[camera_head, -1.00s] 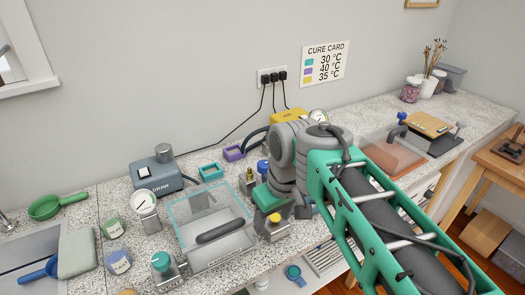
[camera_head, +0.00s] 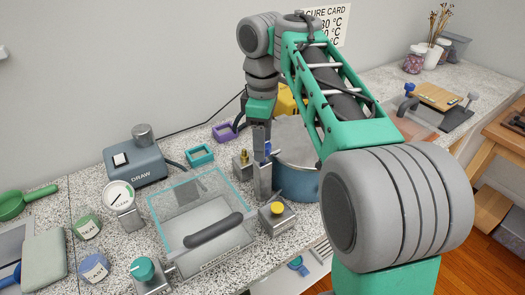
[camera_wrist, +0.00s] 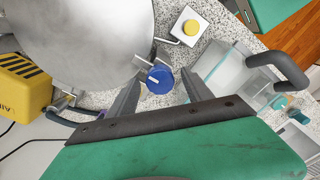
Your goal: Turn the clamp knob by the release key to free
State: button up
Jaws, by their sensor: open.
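A round blue knob with a white pointer line (camera_wrist: 159,78) sits on a small metal mount beside the large round pot (camera_wrist: 75,40). In the head view the blue knob (camera_head: 268,148) is partly hidden by my gripper. My gripper (camera_wrist: 160,84) is open, its two dark fingers on either side of the knob; I cannot tell whether they touch it. In the head view my gripper (camera_head: 261,142) points down at the left of the blue pot (camera_head: 297,183). A small metal block with a yellow button (camera_head: 278,208) stands at the pot's front; I cannot read its label.
A clear box (camera_head: 160,207) with a dark handle (camera_head: 213,230) stands left of the pot. A brass fitting (camera_head: 244,157) stands close to my gripper. A yellow unit (camera_wrist: 22,83) lies beside the pot. A teal knob (camera_head: 143,268) and a DRAW box (camera_head: 136,165) are farther left.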

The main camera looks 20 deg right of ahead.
grip_shut()
dwell(0.7)
